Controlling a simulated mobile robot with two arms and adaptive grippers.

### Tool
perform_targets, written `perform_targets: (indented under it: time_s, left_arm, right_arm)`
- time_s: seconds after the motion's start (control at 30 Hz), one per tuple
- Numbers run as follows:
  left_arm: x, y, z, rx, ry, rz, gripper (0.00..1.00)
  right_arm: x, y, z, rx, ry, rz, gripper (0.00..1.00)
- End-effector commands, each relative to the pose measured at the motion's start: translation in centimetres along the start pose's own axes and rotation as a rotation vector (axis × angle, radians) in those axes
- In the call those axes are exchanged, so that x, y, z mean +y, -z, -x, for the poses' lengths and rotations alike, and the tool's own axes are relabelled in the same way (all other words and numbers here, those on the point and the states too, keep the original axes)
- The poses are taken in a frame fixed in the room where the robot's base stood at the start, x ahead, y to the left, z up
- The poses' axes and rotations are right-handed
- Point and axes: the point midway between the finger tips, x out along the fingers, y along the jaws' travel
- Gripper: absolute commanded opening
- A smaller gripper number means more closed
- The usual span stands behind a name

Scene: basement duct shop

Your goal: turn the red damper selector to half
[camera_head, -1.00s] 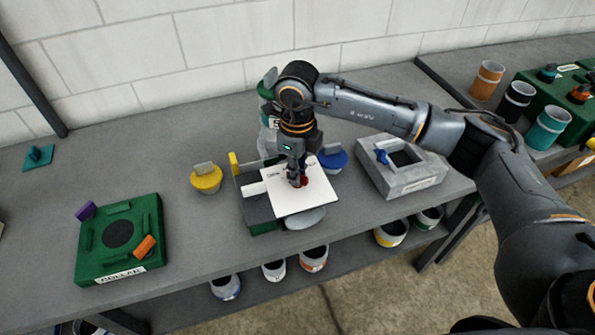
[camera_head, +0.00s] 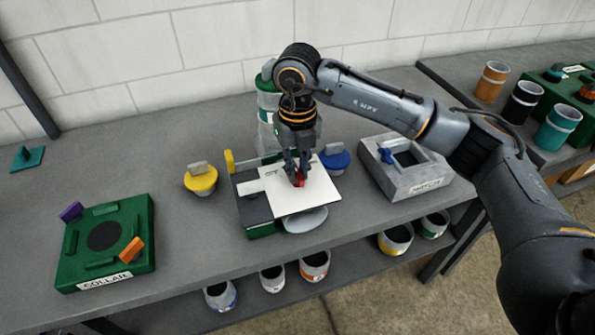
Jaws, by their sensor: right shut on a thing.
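The red damper selector (camera_head: 300,182) is a small red knob on a white plate (camera_head: 308,200), on top of a dark green box (camera_head: 256,214) in the middle of the bench. My right gripper (camera_head: 298,178) comes down from above and is shut on the red selector. The fingers hide much of the knob, so its exact angle is hard to tell. Lettering on the plate behind the fingers is partly covered and too small to read. My left gripper is not in view.
A grey block with a blue latch (camera_head: 404,166) is to the right. A green collar fixture (camera_head: 104,242) sits at the left. Several cups stand on the lower shelf.

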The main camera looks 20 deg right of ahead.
Motion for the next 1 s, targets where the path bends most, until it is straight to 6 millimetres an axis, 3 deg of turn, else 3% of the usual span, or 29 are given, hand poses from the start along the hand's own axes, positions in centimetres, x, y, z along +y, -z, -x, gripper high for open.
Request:
perform_targets:
  time_s: [0.63, 0.67, 0.73, 1.0]
  left_arm:
    - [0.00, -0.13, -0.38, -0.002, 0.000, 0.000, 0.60]
    - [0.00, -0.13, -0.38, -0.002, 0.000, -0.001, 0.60]
    - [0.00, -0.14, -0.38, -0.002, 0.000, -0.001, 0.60]
    - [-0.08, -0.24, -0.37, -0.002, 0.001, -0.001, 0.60]
  right_arm:
    - [0.00, -0.04, 0.05, -0.001, 0.000, -0.054, 0.00]
    - [0.00, -0.04, 0.05, -0.001, 0.000, -0.054, 0.19]
    - [0.00, -0.04, 0.05, -0.001, 0.000, -0.053, 0.33]
    - [-0.01, -0.02, 0.03, -0.001, 0.000, -0.053, 0.36]
